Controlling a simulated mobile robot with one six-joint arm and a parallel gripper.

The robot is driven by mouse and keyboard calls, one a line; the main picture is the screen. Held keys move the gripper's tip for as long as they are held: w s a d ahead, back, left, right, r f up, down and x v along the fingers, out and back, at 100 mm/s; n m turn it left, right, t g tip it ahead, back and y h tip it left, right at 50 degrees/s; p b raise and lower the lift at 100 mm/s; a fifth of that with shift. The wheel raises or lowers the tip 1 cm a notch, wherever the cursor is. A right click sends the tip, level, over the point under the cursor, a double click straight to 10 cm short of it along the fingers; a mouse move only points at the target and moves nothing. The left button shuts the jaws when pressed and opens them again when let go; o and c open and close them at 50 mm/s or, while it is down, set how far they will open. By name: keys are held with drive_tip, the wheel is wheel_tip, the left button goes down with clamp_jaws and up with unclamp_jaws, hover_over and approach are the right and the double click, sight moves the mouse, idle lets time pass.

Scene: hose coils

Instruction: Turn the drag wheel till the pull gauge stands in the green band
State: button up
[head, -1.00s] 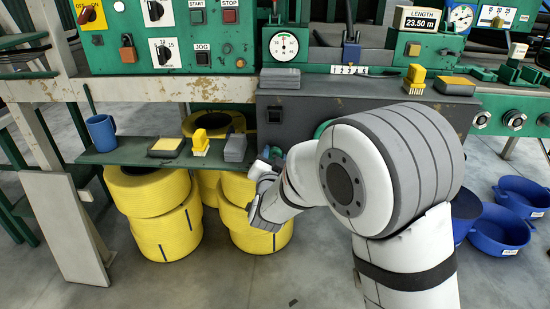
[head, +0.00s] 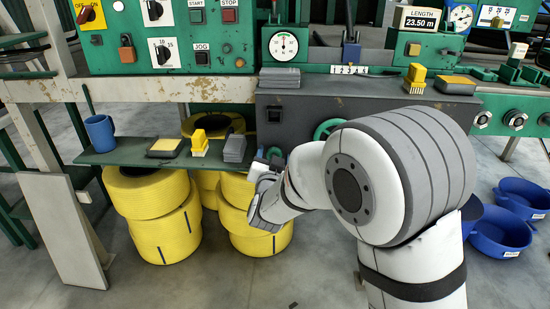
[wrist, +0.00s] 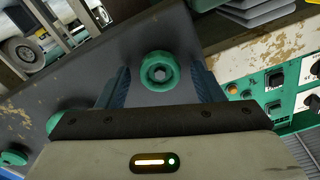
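A green handwheel (wrist: 160,71) with a pale hub sits on the dark machine face, centred ahead of my gripper (wrist: 160,88) in the wrist view. My fingers are open, one on each side of it, with gaps visible; I cannot tell the depth between them. A round white dial (head: 284,46), apparently the pull gauge, stands above on the green machine. Its needle and green band are too small to read.
Two more green wheels (wrist: 68,118) (wrist: 15,157) lie to the left in the wrist view. A shelf (head: 125,153) left of my gripper bears a blue mug (head: 100,132) and a yellow-topped block (head: 199,143). Yellow hose coils (head: 165,230) stand below. Blue tubs (head: 500,232) stand at right.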

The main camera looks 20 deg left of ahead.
drive_tip(key=v, duration=0.7)
drive_tip(key=shift+s, duration=0.4)
drive_tip(key=d+r+n+g+p, duration=0.1)
drive_tip(key=d+r+g+p, duration=0.3)
drive_tip(key=d, duration=0.3)
drive_tip(key=d+r+n+g+p, duration=0.1)
drive_tip(key=d+r+g+p, duration=0.3)
drive_tip(key=d, duration=0.3)
drive_tip(key=s+d+r+g+h+p, duration=0.2)
drive_tip(key=s+d+r+g+p, duration=0.1)
drive_tip(key=s+d, duration=0.7)
drive_tip(key=s+d+r+g+h+p, duration=0.2)
drive_tip(key=s+d+p, duration=0.4)
drive_tip(key=s+d, duration=0.4)
drive_tip(key=shift+s+r+m+g, duration=0.25)
drive_tip(key=shift+r+m+g, duration=0.25)
drive_tip(key=shift+g, duration=0.4)
